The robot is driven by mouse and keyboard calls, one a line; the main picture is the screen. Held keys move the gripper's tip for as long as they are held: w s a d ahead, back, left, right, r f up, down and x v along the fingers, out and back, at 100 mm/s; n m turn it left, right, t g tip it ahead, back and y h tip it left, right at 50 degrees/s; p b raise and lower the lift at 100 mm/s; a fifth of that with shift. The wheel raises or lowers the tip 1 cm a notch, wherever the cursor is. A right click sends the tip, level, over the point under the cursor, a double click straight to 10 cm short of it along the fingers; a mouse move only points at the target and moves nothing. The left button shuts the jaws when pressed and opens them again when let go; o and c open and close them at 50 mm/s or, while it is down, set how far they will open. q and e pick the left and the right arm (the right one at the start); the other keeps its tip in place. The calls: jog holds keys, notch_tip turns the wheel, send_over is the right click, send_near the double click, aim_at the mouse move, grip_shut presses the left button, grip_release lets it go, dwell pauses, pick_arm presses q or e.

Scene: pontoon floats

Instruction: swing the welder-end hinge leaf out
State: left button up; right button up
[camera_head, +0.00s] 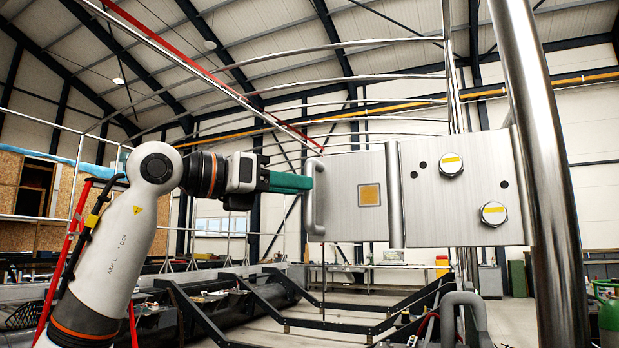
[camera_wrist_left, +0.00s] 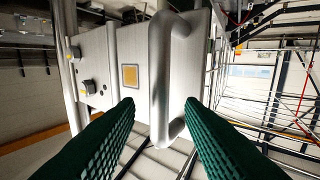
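The hinge leaf (camera_head: 345,205) is a brushed metal plate with an orange square and a vertical bar handle (camera_head: 318,212) on its left edge. A vertical knuckle (camera_head: 394,195) joins it to a second metal plate (camera_head: 430,215) with two large bolts, beside a thick steel post (camera_head: 548,170). My left gripper (camera_head: 308,180) reaches the handle from the left with its green fingers. In the left wrist view, the handle (camera_wrist_left: 161,80) stands between the open fingers (camera_wrist_left: 160,102), with a gap on both sides. My right gripper is not in view.
Curved metal rails (camera_head: 330,50) run behind and above the leaf. Dark angled frames (camera_head: 210,320) stand on the floor below. A grey bent tube (camera_head: 465,300) rises at the lower right, near a green cylinder (camera_head: 609,315).

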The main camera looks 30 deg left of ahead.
aim_at(309, 218)
pick_arm(q)
jog(key=shift+p+x, duration=0.5)
jog(key=shift+x, duration=1.5)
jog(key=shift+s, duration=0.1)
grip_shut()
